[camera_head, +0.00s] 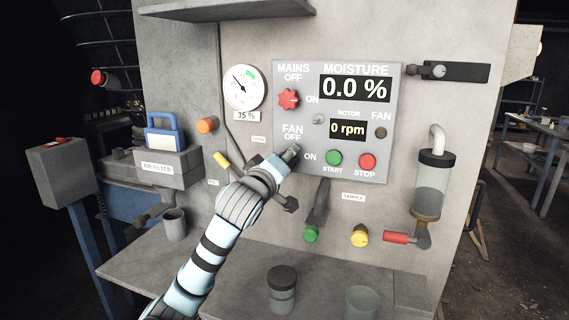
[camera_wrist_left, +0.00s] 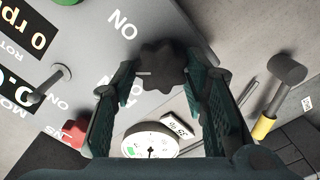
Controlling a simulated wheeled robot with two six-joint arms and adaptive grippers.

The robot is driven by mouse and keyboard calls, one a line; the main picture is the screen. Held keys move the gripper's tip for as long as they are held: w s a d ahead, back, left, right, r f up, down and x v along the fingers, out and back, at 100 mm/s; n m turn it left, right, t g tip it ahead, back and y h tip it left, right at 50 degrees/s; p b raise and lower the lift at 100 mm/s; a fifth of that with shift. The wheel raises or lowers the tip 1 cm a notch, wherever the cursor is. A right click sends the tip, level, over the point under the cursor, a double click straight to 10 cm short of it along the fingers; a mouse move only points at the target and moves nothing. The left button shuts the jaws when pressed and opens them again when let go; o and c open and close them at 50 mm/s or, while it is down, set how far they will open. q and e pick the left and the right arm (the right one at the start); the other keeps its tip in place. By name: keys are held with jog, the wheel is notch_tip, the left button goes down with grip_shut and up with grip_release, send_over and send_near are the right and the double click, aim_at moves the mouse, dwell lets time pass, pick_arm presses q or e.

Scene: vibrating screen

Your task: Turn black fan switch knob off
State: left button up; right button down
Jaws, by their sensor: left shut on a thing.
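The black fan knob (camera_wrist_left: 163,68) is a dark lobed knob on the grey control panel (camera_head: 345,172), seen between my fingers in the left wrist view. A short pale mark shows on its left side there, with an ON label up and to the left. In the head view my left gripper (camera_head: 288,154) is at the panel's lower left, by the FAN OFF and ON labels, and largely hides the knob. My left gripper (camera_wrist_left: 162,80) is shut on the knob, with one finger on each side. My right gripper is in neither view.
A red mains knob (camera_head: 288,99) sits above, near a small toggle (camera_head: 318,119). Green start (camera_head: 334,158) and red stop (camera_head: 367,161) buttons lie to the right. The moisture display reads 0.0 % and the rotor display 0 rpm. A yellow-handled lever (camera_head: 222,160) is left of my gripper.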

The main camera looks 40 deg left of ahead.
pick_arm(q)
jog(key=shift+f+n+b, duration=0.15)
jog(key=shift+n+b, duration=0.6)
jog(key=shift+n, duration=0.65)
jog(key=shift+f+n+b, duration=0.2)
jog(key=shift+n+b, duration=0.5)
jog(key=shift+n, duration=0.7)
jog(key=shift+f+n+b, duration=0.15)
jog(key=shift+n+b, duration=0.6)
jog(key=shift+n, duration=0.65)
jog(key=o, duration=1.1)
jog(key=shift+w+r, duration=0.1)
